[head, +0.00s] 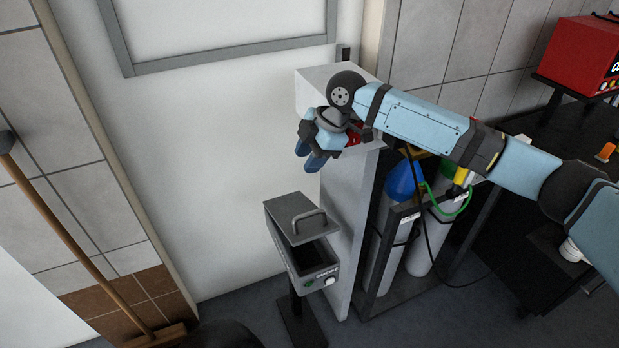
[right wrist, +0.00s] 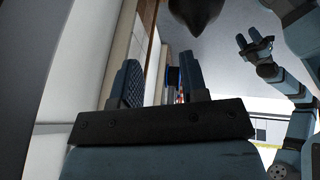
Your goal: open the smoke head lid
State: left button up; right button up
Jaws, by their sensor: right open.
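The smoke head (head: 309,276) is a grey box on a dark stand, below the white cabinet's left side in the head view. Its dark grey lid (head: 285,222), with a bent handle (head: 310,220), covers the back part of the top; a dark opening (head: 319,252) shows in front of it. My right gripper (head: 312,160) is open and empty, above the lid and apart from it. Its two spread fingers also show in the right wrist view (right wrist: 160,75). My left gripper (right wrist: 254,48) shows small at the right of that view, fingers apart and empty.
A white cabinet (head: 345,230) stands close beside the box. A broom (head: 75,235) leans at the left. The space left of the box is free.

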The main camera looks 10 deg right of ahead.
notch_tip(320, 180, up, 3)
dwell(0.3)
